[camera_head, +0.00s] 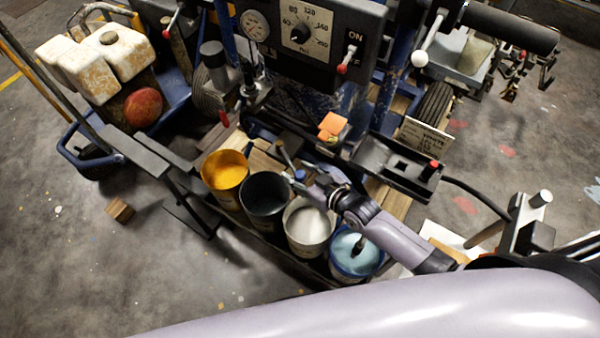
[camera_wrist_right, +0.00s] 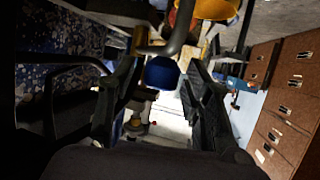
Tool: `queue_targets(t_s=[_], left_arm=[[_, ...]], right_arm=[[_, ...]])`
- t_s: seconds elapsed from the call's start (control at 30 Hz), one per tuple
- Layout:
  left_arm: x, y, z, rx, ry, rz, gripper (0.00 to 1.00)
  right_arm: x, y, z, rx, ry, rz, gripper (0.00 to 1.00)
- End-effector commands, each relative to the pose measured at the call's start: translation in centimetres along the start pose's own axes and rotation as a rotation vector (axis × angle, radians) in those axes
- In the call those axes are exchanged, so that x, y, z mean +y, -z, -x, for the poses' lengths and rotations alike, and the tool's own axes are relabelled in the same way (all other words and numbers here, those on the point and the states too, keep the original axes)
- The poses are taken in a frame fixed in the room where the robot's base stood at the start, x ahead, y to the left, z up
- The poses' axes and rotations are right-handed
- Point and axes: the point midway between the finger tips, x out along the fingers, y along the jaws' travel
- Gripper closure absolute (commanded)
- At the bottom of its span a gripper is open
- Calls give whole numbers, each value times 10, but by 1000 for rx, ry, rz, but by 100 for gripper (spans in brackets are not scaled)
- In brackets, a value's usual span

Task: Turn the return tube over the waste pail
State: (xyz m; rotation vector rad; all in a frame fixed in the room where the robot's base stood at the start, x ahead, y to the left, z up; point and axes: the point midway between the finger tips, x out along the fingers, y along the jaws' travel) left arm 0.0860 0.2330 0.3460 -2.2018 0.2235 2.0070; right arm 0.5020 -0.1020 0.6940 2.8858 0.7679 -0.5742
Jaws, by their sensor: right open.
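In the head view, my right gripper (camera_head: 301,181) is above the row of pails, near a short grey tube (camera_head: 284,154) and a small blue knob (camera_head: 300,175). In the right wrist view, the blue knob (camera_wrist_right: 161,72) lies between the spread fingers of my right gripper (camera_wrist_right: 163,85), with a bent grey tube (camera_wrist_right: 168,42) just beyond it. Contact with the knob cannot be told. The pails are yellow inside (camera_head: 225,170), dark (camera_head: 264,193), white (camera_head: 308,222) and light blue (camera_head: 355,250); no readable label marks the waste pail. My left gripper is not in view.
The machine's control panel (camera_head: 320,40) with gauge and dial stands behind. A black tray (camera_head: 396,165) with a red piece lies right of the gripper. Orange blocks (camera_head: 332,125) sit behind it. A wooden block (camera_head: 120,209) lies on the open floor at left.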

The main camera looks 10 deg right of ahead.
Motion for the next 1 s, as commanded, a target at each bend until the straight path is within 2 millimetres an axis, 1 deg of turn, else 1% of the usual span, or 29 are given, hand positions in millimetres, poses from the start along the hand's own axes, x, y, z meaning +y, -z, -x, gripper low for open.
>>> queue_targets(t_s=[0.13,0.17,0.8,0.83,1.0], left_arm=[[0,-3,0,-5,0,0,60],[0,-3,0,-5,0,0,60],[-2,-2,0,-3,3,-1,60],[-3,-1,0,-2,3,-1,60],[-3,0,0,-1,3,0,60]], right_arm=[[0,0,0,0,0,0,55],[0,0,0,0,0,0,56],[0,0,0,0,0,0,99],[0,0,0,0,0,0,100],[0,0,0,0,0,0,100]])
